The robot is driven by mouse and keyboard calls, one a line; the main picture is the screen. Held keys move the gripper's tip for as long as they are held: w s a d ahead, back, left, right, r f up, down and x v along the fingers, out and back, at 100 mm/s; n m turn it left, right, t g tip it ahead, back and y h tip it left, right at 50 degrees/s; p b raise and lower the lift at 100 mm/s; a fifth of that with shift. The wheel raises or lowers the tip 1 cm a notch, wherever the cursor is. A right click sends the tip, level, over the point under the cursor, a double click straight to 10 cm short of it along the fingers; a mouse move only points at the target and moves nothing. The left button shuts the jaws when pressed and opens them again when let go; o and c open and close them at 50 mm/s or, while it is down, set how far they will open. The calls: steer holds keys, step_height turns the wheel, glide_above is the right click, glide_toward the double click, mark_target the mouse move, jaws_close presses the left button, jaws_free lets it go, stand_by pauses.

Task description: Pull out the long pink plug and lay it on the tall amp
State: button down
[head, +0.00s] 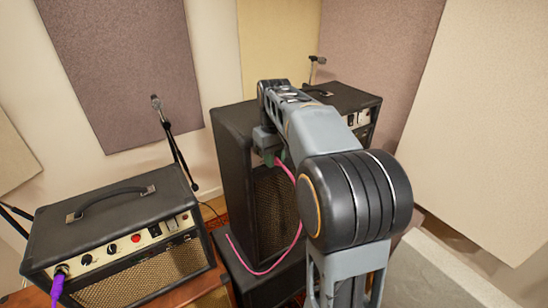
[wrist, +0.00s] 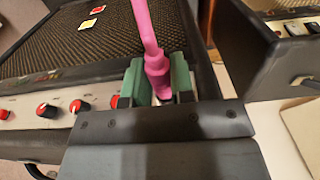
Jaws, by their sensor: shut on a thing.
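My gripper (head: 268,150) is at the upper front of the tall black amp (head: 233,160). In the wrist view its green jaws (wrist: 158,82) are shut on the long pink plug (wrist: 156,66), with one jaw on each side. The pink cable (head: 297,210) hangs from the plug, passes behind my arm and loops down the front of the tall amp. The wrist view also shows an amp panel (wrist: 20,118) with red knobs left of the jaws. The plug's tip and any socket are hidden, so I cannot tell whether it is seated.
A smaller amp (head: 110,215) with a handle and a purple plug (head: 60,274) stands at left. Another black amp (head: 350,97) is behind my arm at right. A microphone stand (head: 172,140) stands between the left amp and the wall. My arm hides part of the middle.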

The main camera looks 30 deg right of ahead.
steer(key=shift+s+d+r+b, duration=0.15)
steer(key=shift+s+b, duration=0.1)
steer(key=shift+s, duration=0.75)
steer(key=shift+s+d+r+b, duration=0.15)
steer(key=shift+s+b, duration=0.1)
steer(key=shift+s, duration=0.75)
